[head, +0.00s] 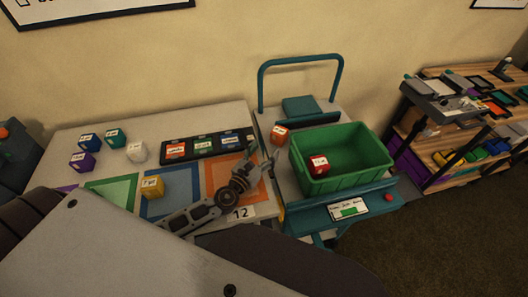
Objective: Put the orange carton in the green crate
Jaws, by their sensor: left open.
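The orange carton (279,135), a small box with a white label, is on the trolley's top just left of the green crate. The green crate (341,183) stands open on the trolley (350,206), and a red carton (318,166) is inside it at its left end. My left gripper (264,160) is open, with its fingers spread just below the orange carton in the picture. It appears empty, and I cannot tell whether it touches the carton. My right gripper is not in view.
The table (215,118) on the left holds several cartons: blue, teal, purple, white and yellow (152,186). A black tray (206,147) with labelled slots lies near its right side. The trolley's teal handle (301,61) rises behind. A cluttered shelf (455,130) stands at right.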

